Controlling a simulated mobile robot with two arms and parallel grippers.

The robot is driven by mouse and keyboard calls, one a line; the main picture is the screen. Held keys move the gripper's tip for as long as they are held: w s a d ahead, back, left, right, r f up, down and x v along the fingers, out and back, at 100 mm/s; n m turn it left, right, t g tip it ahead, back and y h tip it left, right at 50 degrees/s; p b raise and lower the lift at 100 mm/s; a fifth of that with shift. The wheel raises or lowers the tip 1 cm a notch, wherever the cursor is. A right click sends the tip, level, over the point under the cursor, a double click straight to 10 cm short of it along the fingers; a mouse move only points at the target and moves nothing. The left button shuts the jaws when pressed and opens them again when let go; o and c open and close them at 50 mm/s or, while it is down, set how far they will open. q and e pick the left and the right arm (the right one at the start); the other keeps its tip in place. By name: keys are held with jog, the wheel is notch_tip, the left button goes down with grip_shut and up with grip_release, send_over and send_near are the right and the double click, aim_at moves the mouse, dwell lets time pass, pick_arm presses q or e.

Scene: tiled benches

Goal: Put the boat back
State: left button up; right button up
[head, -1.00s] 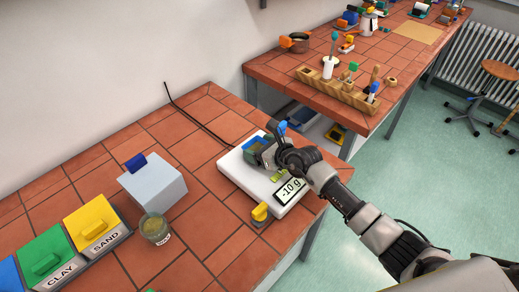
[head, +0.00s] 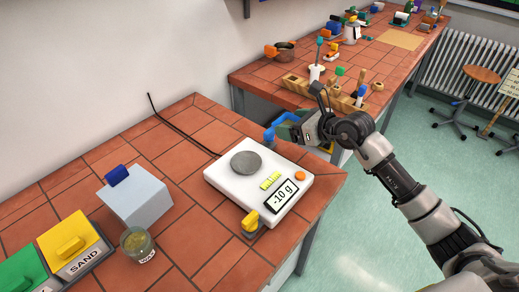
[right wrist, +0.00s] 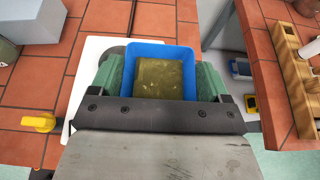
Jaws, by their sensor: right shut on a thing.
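The boat is a small blue open tray (head: 281,124) in my right gripper (head: 295,130), held up beyond the far right edge of the near bench. In the right wrist view the boat (right wrist: 130,78) sits between my gripper's green finger pads (right wrist: 160,80), with olive-brown stuff inside. The white scale (head: 228,185) stands on the near bench; its round grey pan (head: 246,162) is bare and its display (head: 282,195) reads -10 g. My left gripper is out of view.
A yellow-handled item (head: 250,222) is beside the scale. A glass jar (head: 138,246), a pale block (head: 135,200) and labelled bins, one SAND (head: 77,248), are at left. The far bench holds a wooden rack (head: 330,92) and pots. A gap separates the benches.

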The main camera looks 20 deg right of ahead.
jog(key=p, duration=0.4)
send_over(248, 163)
jog(key=f, duration=0.6)
jog(key=shift+d+f, duration=0.25)
jog(key=shift+a+f, duration=0.2)
jog(key=shift+f+p, duration=0.35)
jog(key=shift+f, duration=0.05)
notch_tip(248, 163, down, 2)
jog(key=shift+f+p, duration=0.1)
jog(key=shift+p, duration=0.4)
jog(key=shift+f, duration=0.4)
